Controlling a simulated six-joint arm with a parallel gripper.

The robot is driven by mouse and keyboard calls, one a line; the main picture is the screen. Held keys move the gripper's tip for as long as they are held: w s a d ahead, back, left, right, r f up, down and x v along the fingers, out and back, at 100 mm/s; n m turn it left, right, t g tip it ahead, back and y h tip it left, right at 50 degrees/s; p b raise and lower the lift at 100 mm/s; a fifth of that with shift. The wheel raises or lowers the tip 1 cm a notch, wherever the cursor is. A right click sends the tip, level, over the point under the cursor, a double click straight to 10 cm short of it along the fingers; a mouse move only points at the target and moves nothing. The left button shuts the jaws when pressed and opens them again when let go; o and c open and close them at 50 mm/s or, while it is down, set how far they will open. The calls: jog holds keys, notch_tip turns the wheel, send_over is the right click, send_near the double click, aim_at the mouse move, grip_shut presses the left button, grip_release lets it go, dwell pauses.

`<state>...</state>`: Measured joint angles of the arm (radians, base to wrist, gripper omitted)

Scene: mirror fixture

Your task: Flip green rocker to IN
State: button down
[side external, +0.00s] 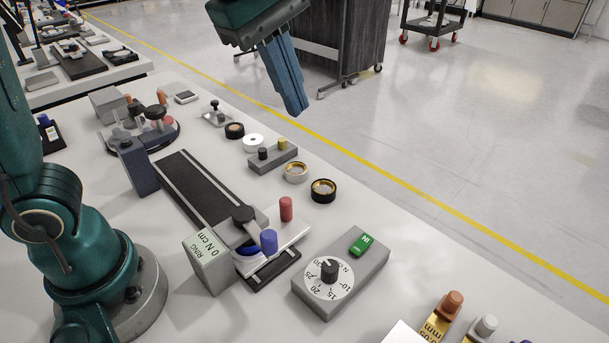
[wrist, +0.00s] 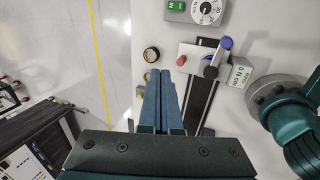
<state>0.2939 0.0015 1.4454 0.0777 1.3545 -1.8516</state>
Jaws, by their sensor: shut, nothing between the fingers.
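The green rocker (side external: 362,244) sits on the far end of a grey box. It carries small white lettering, and which side is pressed is too small to tell. My gripper (side external: 297,110) has blue fingers that are closed together and empty. It hangs high above the bench's far edge, well apart from the rocker. In the wrist view my gripper (wrist: 158,74) points up toward the fixture, with the rocker beyond its tips.
The grey box also has a white dial with a black knob (side external: 329,270). Beside it stand a red peg (side external: 286,208), a blue peg (side external: 268,241) and a RING readout block (side external: 208,262). Black and white rings lie behind. Orange and grey knobs (side external: 487,326) are at lower right.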

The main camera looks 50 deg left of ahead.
aim_at(365, 238)
jog(key=w+d+f+g, duration=0.1)
jog(key=w+d+f, duration=0.2)
jog(key=d+f, duration=0.3)
jog(key=d, duration=0.3)
jog(key=shift+f+g, duration=0.15)
jog(key=shift+g, duration=0.25)
jog(key=f, duration=0.4)
jog(key=w+f, duration=0.1)
jog(key=f, duration=0.3)
jog(key=w+f, duration=0.1)
jog(key=f, duration=0.3)
jog(key=shift+w+f, duration=0.15)
jog(key=shift+f, duration=0.25)
jog(key=shift+w+f, duration=0.15)
jog(key=shift+f, duration=0.35)
